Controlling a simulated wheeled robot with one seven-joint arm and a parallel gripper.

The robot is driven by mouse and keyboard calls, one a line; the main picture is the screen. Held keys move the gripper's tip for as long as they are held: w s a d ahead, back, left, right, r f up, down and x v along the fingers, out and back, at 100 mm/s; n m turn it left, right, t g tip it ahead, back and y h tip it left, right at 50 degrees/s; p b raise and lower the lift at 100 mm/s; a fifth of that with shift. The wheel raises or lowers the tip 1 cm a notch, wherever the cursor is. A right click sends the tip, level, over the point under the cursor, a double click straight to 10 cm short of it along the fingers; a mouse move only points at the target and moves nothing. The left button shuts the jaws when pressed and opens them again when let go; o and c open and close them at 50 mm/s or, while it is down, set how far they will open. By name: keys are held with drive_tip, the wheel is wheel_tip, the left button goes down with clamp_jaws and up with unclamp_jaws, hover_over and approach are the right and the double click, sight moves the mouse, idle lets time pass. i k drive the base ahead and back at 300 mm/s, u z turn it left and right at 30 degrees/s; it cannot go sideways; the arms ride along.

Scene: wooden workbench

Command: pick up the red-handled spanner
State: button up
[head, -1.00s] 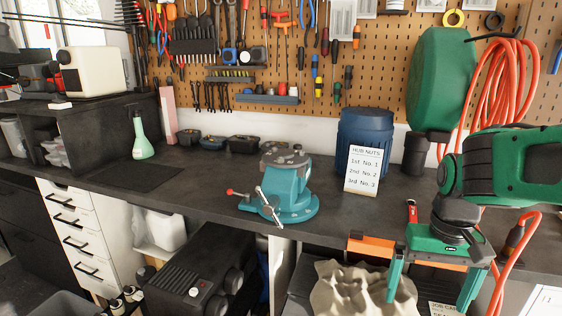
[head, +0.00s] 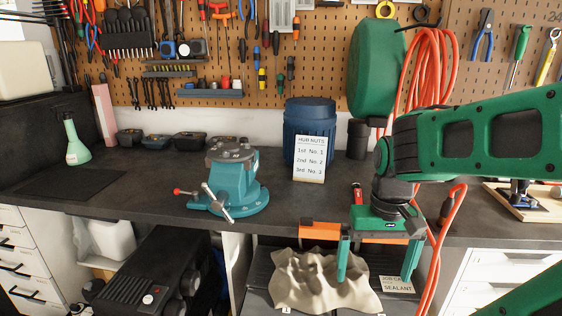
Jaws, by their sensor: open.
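My gripper (head: 378,259) is open and empty, pointing down at the bench's front edge on the right in the head view. A small red piece (head: 357,192) lies on the dark bench top just behind my gripper. It looks like the end of a red handle; the rest is hidden behind my gripper, so I cannot tell its full shape. My gripper is in front of it in the picture and does not visibly touch it.
A teal vise (head: 232,183) stands on the bench (head: 130,205) left of my gripper. A blue drum (head: 309,125) with a hub nuts sign (head: 310,159) stands behind. A crumpled beige cloth (head: 318,283) lies below the bench edge. An orange hose (head: 432,90) hangs at right.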

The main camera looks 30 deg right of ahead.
sight(357, 195)
drive_tip(key=z, duration=1.4)
drive_tip(key=k, duration=0.75)
drive_tip(key=u, duration=0.75)
drive_tip(key=i, duration=1)
